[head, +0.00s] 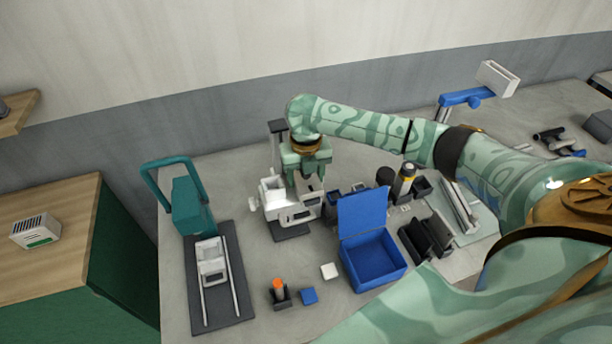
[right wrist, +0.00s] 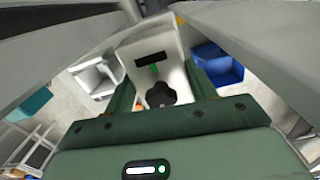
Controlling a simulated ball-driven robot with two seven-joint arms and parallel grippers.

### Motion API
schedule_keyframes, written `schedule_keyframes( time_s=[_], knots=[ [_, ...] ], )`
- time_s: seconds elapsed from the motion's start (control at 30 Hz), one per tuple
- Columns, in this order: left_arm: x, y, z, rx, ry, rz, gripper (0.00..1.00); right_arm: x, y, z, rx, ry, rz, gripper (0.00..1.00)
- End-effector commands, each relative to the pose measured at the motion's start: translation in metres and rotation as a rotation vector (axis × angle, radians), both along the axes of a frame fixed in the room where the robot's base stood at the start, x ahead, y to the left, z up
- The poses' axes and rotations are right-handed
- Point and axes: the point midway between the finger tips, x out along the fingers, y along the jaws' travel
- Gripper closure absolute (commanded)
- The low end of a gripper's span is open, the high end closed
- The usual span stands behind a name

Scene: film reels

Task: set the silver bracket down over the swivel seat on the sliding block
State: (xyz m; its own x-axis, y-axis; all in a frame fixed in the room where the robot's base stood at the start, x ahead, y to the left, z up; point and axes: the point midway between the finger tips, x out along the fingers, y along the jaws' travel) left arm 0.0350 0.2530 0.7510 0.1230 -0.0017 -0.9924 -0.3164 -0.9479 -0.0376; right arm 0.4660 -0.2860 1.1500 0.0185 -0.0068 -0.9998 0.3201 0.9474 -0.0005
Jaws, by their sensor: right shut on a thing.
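My right gripper (head: 306,170) is shut on the silver bracket (head: 312,186), beside and partly in front of a white machine (head: 273,190) on a dark base. In the right wrist view the bracket (right wrist: 157,62) is a pale piece with a dark slot and a black lobed knob, between the green jaws. The sliding block (head: 211,262) is a pale carriage on two rails, on a dark plate at the left. The bracket is well to the right of it and above the table. The swivel seat is too small to make out. My left gripper is out of view.
A teal frame (head: 188,205) stands behind the rails. An open blue box (head: 373,262) is right of the gripper. Bare table lies between rails and machine.

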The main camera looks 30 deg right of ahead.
Motion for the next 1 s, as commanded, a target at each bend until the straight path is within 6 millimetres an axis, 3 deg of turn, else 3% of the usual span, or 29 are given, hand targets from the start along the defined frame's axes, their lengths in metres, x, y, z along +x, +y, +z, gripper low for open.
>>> schedule_keyframes(
  time_s=[0.03,0.27,0.3,0.37,0.6,0.73,0.87,1.0],
  knots=[
    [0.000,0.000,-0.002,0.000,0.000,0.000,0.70,-0.007,0.003,-0.011,0.003,0.022,0.002,0.75],
    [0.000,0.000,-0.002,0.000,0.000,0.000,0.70,-0.007,0.004,-0.012,0.006,0.023,0.001,0.75],
    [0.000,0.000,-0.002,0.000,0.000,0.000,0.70,-0.007,0.004,-0.012,0.006,0.023,0.001,0.36],
    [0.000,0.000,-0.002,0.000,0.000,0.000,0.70,-0.007,0.003,-0.012,0.005,0.024,0.001,0.19],
    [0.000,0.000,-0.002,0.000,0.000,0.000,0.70,-0.007,0.002,-0.012,0.001,0.025,-0.001,0.19],
    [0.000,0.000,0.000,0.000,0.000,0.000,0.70,-0.007,0.002,0.000,0.001,0.022,-0.001,0.19],
    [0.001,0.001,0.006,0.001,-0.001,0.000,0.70,-0.006,0.003,0.030,0.001,0.013,0.002,0.19],
    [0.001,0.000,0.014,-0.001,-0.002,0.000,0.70,-0.005,0.004,0.073,0.003,0.004,0.001,0.19]
  ],
)
